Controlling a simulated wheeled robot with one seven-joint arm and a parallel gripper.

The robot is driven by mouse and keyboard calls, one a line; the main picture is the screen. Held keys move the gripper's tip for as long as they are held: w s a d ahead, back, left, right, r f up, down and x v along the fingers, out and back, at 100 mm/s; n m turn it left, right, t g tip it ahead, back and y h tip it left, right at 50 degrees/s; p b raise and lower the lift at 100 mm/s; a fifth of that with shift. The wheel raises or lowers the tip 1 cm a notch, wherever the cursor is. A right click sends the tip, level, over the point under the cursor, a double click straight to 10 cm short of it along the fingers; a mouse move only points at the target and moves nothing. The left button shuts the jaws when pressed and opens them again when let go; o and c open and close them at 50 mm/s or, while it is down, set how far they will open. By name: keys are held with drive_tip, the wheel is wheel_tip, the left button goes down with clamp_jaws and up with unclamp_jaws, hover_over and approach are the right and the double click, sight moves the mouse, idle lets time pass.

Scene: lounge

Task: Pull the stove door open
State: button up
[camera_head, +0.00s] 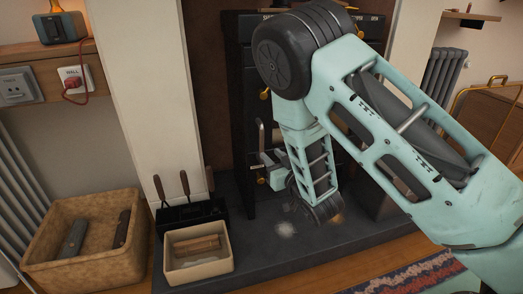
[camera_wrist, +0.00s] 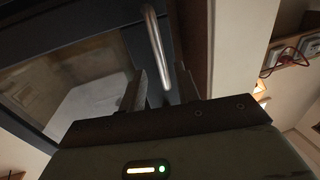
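The dark stove (camera_head: 243,110) stands on the hearth, largely hidden behind my arm in the head view. In the wrist view its door (camera_wrist: 70,22) has a dark frame and a glass pane. A silver bar handle (camera_wrist: 157,48) runs down the door; it also shows upright in the head view (camera_head: 262,134). My gripper (camera_wrist: 161,90) is open, its two fingers apart near the handle's lower end. The bar's end appears between the fingers in the picture; I cannot tell whether either finger touches it. Whether the door is fully closed is unclear.
A dark hearth slab (camera_head: 290,252) lies under the stove. At left on it are a tool stand (camera_head: 190,212) and a cream box (camera_head: 198,276) holding wood. A larger log box (camera_head: 95,277) sits farther left. A patterned rug (camera_head: 420,277) lies at front right.

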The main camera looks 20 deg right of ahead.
sight(263, 147)
drive_tip(key=w+b, duration=0.1)
drive_tip(key=w, duration=0.2)
drive_tip(key=w+a, duration=0.1)
drive_tip(key=w, duration=0.3)
drive_tip(key=shift+a+b, duration=0.2)
drive_tip(key=shift+b, duration=0.15)
clamp_jaws()
